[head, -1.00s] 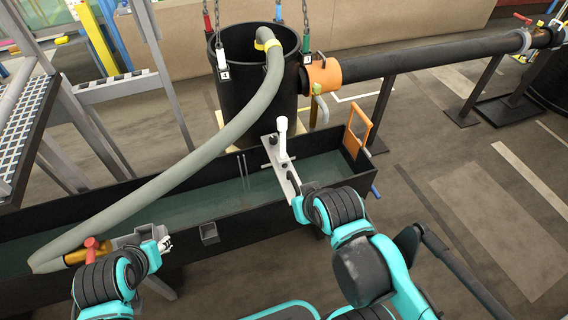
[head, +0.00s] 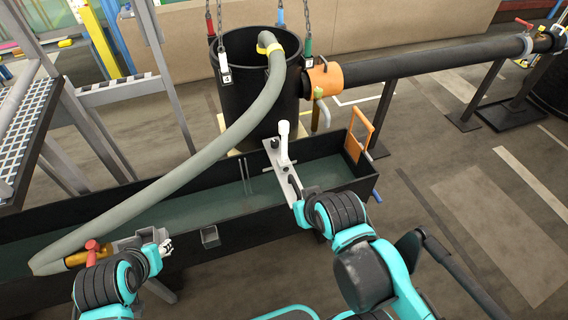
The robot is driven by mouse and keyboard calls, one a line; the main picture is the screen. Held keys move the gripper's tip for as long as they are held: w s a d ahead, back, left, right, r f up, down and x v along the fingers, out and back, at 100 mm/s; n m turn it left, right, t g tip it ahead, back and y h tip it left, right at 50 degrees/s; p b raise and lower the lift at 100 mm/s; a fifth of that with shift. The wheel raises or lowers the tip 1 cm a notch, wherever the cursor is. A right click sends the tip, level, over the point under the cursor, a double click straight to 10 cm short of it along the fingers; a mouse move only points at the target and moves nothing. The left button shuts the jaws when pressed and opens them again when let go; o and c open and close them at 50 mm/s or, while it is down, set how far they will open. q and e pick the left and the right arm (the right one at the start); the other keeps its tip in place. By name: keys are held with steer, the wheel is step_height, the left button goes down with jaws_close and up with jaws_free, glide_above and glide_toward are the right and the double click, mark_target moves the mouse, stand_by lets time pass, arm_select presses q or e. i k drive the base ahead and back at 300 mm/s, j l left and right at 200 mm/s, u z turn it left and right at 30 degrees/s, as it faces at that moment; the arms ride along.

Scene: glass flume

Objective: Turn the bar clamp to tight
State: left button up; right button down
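The bar clamp (head: 283,173) is a pale grey metal bar lying across the dark trough. A white handle (head: 284,143) stands nearly upright at its far end, beside a small dark knob. My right gripper (head: 298,207) is at the bar's near end, at the trough's near wall, well short of the white handle. Its fingers are mostly hidden by my arm, so I cannot tell whether they are open or touch the bar. My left gripper (head: 165,246) is over the near wall at the left, away from the clamp. Its fingers are too small to read.
The black trough (head: 334,193) holds greenish water. A grey hose (head: 225,138) curves from the black drum (head: 232,103) to a brass fitting (head: 76,259) with a red handle. An orange gate frame (head: 359,136) stands at the trough's right end. The floor to the right is open.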

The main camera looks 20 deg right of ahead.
mark_target(275, 143)
steer(key=i+l+u, duration=0.2)
steer(key=l+u, duration=0.15)
steer(key=l, duration=1.45)
steer(key=l+u, duration=0.3)
steer(key=l, duration=1.5)
